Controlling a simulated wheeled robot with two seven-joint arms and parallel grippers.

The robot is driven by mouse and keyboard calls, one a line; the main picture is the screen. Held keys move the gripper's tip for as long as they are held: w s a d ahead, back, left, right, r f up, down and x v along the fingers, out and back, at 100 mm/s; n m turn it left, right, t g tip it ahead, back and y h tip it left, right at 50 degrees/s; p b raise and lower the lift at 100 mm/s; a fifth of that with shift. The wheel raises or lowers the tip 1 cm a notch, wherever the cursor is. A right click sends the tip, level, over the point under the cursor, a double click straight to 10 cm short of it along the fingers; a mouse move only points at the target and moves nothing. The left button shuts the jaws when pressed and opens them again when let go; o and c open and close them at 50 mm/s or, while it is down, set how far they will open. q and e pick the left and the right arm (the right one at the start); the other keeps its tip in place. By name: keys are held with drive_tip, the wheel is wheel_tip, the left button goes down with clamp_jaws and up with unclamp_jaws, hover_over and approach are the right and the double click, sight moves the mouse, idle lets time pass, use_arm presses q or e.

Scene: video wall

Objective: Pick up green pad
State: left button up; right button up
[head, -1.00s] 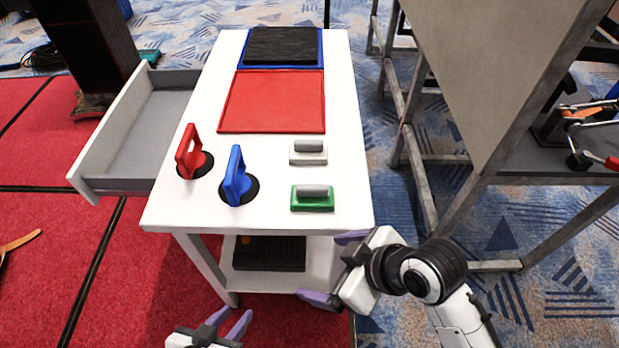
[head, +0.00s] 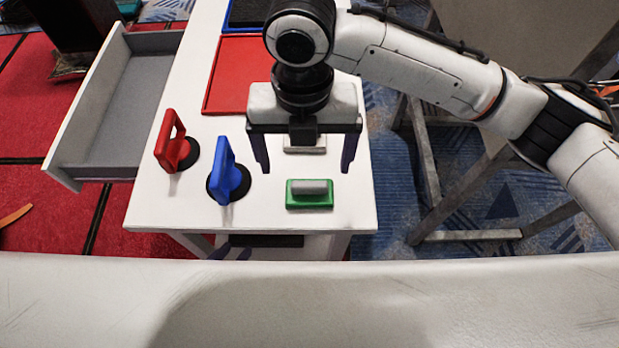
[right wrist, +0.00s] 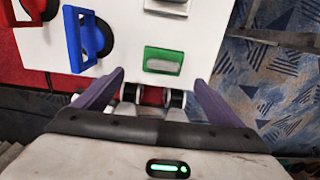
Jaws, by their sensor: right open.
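The green pad (head: 309,199), a green block with a grey grip on top, lies on the white table (head: 345,215) near its front edge. It also shows in the right wrist view (right wrist: 163,60), just beyond the fingertips. My right gripper (head: 304,170) is open and empty above the table, its two purple fingers pointing down. In the head view the fingertips are on either side of the pad and slightly behind it, apart from it. My left gripper (head: 232,252) is low in front of the table, mostly hidden; its tips look apart and empty.
A grey pad (head: 304,150) lies partly hidden behind the right gripper. Blue (head: 226,172) and red (head: 170,140) upright handles stand to the left. A red panel (head: 238,75) lies further back. A drawer (head: 115,95) stands open at the left. A metal-framed board stands to the right.

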sight(310, 184)
wheel_tip(310, 184, down, 4)
drive_tip(key=shift+s+r, duration=0.1)
drive_tip(key=shift+s, duration=0.05)
drive_tip(key=f, duration=0.5)
drive_tip(key=shift+w+d+f, duration=0.3)
drive_tip(key=shift+d+f, duration=0.05)
drive_tip(key=c, duration=1.1)
drive_tip(key=shift+r, duration=5.1)
drive_tip(key=shift+c, duration=0.3)
